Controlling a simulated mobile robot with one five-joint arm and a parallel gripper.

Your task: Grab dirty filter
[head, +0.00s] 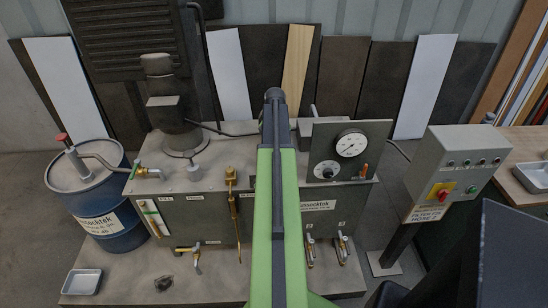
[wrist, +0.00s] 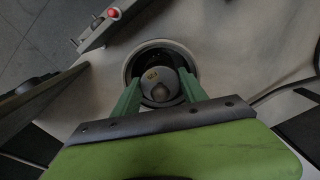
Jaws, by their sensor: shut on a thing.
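The dirty filter (wrist: 158,75) shows in the wrist view as a grey round piece with a small yellow label and a rounded knob, inside a dark round opening with a pale rim (wrist: 131,64). My gripper (wrist: 159,80) has its two green fingers reaching into the opening, one on each side of the filter, and is shut on it. The lower part of the filter is hidden in the opening. In the head view my arm covers this spot, and neither the filter nor my gripper can be made out.
In the head view, a pressure gauge panel (head: 322,153) stands right of my arm. A control box (head: 455,165) is farther right. A blue drum (head: 95,205) stands at left. Brass valves line the tank front (head: 215,212). A metal tray (head: 82,282) lies at lower left.

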